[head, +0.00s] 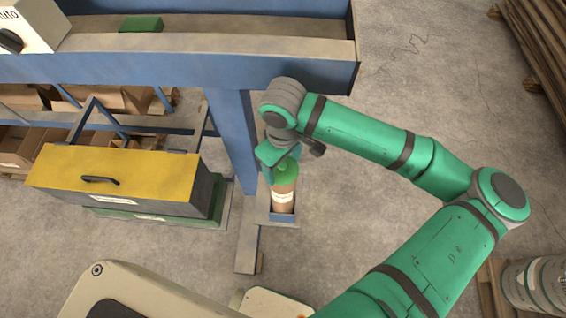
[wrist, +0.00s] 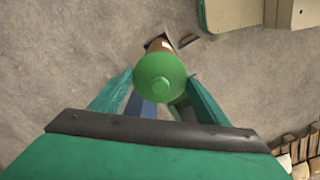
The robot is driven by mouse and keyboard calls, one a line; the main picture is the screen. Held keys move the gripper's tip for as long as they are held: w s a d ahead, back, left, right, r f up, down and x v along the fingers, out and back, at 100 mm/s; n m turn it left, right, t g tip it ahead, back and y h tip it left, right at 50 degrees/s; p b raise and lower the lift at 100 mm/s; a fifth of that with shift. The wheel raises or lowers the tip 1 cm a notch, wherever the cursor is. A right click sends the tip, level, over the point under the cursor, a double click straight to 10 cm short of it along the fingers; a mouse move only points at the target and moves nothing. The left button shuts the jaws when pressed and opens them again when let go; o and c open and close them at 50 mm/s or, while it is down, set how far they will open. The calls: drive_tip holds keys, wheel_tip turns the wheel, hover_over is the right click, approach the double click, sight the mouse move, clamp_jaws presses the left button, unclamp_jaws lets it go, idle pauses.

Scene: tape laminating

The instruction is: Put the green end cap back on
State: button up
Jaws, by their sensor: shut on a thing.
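The green end cap (head: 287,170) is round with a small raised knob. It sits at the top of a brown cylinder (head: 284,199) with a pale label, which stands upright in a small blue holder (head: 281,219) beside the blue post. From the head view I cannot tell whether the cap is fully seated. My gripper (wrist: 160,85) is shut on the cap, with one green finger on each side of it. In the wrist view the cap (wrist: 160,83) faces the camera and hides most of the cylinder (wrist: 160,46).
A blue bench frame (head: 200,70) runs across the top left, its post (head: 232,135) close to my gripper. A yellow-lidded box (head: 115,178) stands at left. Cardboard boxes (head: 120,97) lie on the shelf below. Open floor (head: 400,75) lies right of the holder.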

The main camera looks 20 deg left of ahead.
idle(0.3)
drive_tip(key=o, duration=1.3)
drive_tip(key=shift+o, duration=0.2)
drive_tip(key=shift+r, duration=3.5)
clamp_jaws()
